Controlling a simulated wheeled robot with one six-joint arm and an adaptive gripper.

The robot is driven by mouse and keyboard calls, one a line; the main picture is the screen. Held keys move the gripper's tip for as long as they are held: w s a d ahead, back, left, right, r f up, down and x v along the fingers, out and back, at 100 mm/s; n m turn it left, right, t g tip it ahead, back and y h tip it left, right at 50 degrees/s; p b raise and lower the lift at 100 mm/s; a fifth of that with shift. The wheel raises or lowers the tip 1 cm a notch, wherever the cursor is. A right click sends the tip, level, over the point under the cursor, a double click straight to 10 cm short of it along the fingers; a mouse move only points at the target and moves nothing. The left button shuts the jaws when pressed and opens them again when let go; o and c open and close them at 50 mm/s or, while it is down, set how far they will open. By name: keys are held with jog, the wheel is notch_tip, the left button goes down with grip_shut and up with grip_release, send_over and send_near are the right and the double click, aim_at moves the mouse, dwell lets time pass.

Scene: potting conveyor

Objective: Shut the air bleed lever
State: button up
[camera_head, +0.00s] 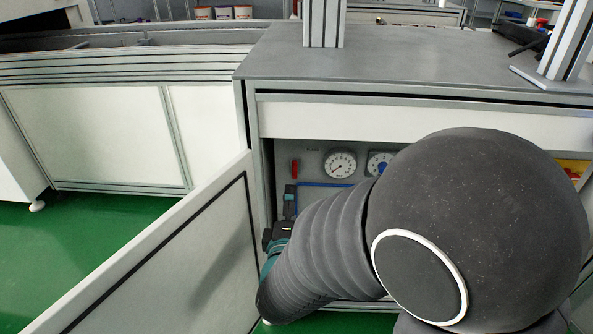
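A small red lever-like piece (295,169) stands upright on the back panel inside the open cabinet. I cannot tell for sure whether it is the air bleed lever. My gripper (290,205) is a dark shape at the left side of the cabinet opening, just below the red piece. A gap seems to lie between them in the picture, but the depth is unclear. Whether its fingers are open or shut cannot be made out. My arm covers most of the right and lower part of the opening.
The cabinet door (190,265) stands open on the left, close beside my gripper. A white gauge (340,164), a second dial (380,162) and a blue line (325,184) are on the panel. The grey worktop (400,58) lies above. Green floor is clear at left.

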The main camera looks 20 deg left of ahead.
aim_at(295, 171)
jog(key=x, duration=1.3)
jog(key=shift+w, duration=0.35)
jog(key=shift+c, duration=0.2)
jog(key=c, duration=1.1)
